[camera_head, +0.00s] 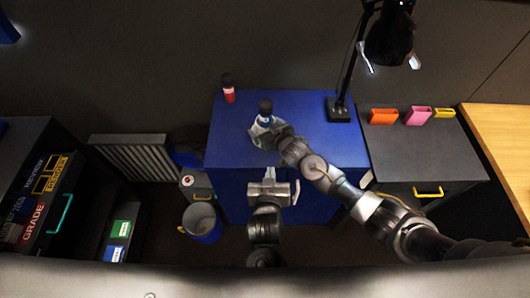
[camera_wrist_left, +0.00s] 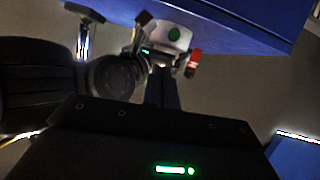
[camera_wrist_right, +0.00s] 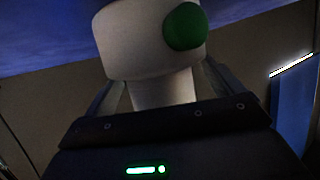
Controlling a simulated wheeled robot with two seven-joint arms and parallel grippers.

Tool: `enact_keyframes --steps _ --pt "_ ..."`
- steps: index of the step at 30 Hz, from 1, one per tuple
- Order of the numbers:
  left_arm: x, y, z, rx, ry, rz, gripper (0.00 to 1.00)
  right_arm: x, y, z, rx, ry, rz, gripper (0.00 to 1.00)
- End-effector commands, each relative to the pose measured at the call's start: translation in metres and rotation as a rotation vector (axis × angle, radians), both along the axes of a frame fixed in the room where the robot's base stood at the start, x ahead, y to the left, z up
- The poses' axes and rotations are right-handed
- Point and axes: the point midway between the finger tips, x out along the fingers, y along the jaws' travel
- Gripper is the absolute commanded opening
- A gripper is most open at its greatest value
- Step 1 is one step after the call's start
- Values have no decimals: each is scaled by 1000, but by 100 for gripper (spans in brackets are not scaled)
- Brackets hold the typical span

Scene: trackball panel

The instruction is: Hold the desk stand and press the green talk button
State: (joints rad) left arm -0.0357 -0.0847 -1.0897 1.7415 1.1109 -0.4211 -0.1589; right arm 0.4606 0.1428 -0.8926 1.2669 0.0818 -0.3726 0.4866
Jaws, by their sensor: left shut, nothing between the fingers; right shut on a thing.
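The desk stand is white, with a thick head and a narrower neck (camera_wrist_right: 163,92), in the right wrist view. The round green talk button (camera_wrist_right: 185,26) is on its head; it also shows in the left wrist view (camera_wrist_left: 174,34). My right gripper (camera_wrist_right: 160,92) is shut on the neck, one finger on each side. In the head view this gripper (camera_head: 266,130) is over the blue table. My left gripper (camera_head: 270,188) is shut and empty, nearer to me at the table's front edge. In the left wrist view its fingers (camera_wrist_left: 162,88) lie below the head, apart from the button.
The blue table (camera_head: 225,140) bears a red bottle (camera_head: 229,93) at the back left and a black lamp (camera_head: 340,110) at the back right. A dark cabinet (camera_head: 420,160) with orange, pink and yellow holders stands right. My right arm crosses the table's right side.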

Motion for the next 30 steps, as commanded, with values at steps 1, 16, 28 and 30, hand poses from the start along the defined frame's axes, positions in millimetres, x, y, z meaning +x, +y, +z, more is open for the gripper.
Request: enact_keyframes --steps 1,16,28,30 --pt "-1 1 1 93 6 -28 0 0 0 0 -1 1 -1 66" --pt "-11 15 -5 1112 72 -457 0 0 0 0 0 1 0 66" --pt "-13 16 -9 1491 63 -661 0 0 0 0 0 1 0 66" --pt "-13 16 -9 1500 63 -666 0 0 0 0 0 1 0 66"
